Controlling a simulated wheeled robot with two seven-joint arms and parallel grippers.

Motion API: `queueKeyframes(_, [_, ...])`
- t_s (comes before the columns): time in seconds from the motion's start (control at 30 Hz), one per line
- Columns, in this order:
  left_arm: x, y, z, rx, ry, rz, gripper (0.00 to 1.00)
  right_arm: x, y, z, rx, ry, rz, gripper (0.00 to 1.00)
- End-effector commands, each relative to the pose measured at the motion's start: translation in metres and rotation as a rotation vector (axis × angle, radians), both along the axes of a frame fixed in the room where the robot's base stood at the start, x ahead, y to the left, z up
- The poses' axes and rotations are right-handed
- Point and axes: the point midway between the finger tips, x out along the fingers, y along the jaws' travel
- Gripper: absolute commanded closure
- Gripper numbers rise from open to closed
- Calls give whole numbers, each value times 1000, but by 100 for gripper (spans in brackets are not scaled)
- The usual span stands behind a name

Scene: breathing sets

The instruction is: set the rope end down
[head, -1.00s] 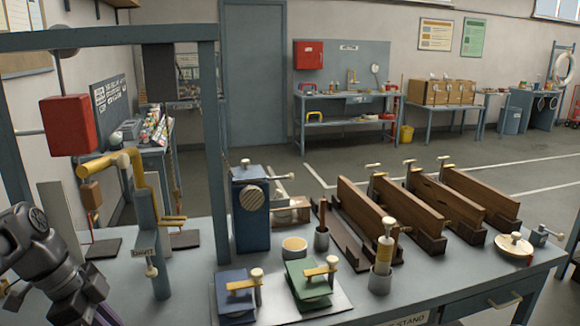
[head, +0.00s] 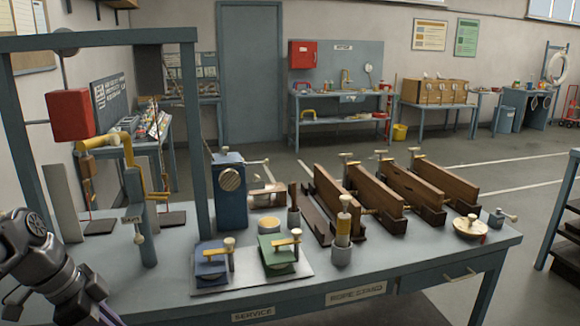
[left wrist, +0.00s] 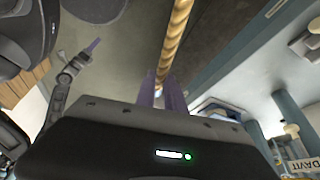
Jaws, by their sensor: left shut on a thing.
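My left gripper (left wrist: 165,95) is shut on a twisted tan rope (left wrist: 178,35) in the left wrist view. The rope runs from between its purple fingers to the top of the picture; its end is not clear. In the head view my left gripper (head: 108,316) is at the bottom left, cut off by the frame, in front of the bench (head: 150,290). No rope shows there. Another arm of mine, probably the right, shows with a purple finger (left wrist: 93,46) in the left wrist view, and its opening cannot be judged.
A davit post (head: 140,215) with a yellow arm stands on the bench near my left arm. Bare bench top lies at the front left.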

Motion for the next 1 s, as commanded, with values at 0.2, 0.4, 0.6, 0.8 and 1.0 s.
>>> queueKeyframes(0.2, [9, 16, -6, 2, -1, 257, 100, -1, 0, 0, 0, 1, -1, 64])
queueKeyframes(0.4, [23, 34, -21, 4, 0, 563, 100, -1, 0, 0, -1, 1, -1, 64])
queueKeyframes(0.6, [53, 39, -45, 6, 1, 909, 100, -1, 0, 0, -1, 1, -1, 64])
queueKeyframes(0.8, [87, 22, -66, 9, 1, 1136, 100, -1, 0, 0, -1, 1, -1, 64])
queueKeyframes(1.0, [128, -32, -91, 10, 3, 1237, 100, -1, 0, 0, -1, 1, -1, 64])
